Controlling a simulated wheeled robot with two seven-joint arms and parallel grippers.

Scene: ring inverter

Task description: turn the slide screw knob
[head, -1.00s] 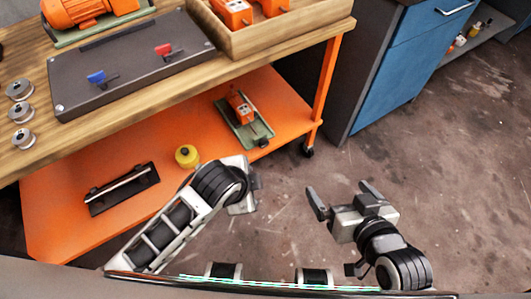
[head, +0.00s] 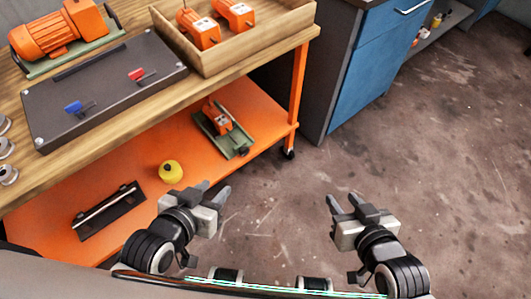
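I cannot make out a slide screw knob for certain. An orange motor (head: 55,33) sits on a green base at the back left of the wooden bench (head: 120,100). An orange device on a green slide base (head: 236,142) stands on the orange lower shelf (head: 140,178). My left gripper (head: 213,190) is in front of the lower shelf, with its fingers apart and nothing between them. My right gripper (head: 344,200) is over the floor to the right, also open and empty. Neither gripper touches the bench or the devices.
A dark panel (head: 105,95) with blue and red handles lies on the bench. A wooden tray (head: 270,40) holds orange devices. A yellow round item (head: 171,172) and a black bracket (head: 108,210) are on the lower shelf. A blue cabinet (head: 375,65) stands behind. The right floor is clear.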

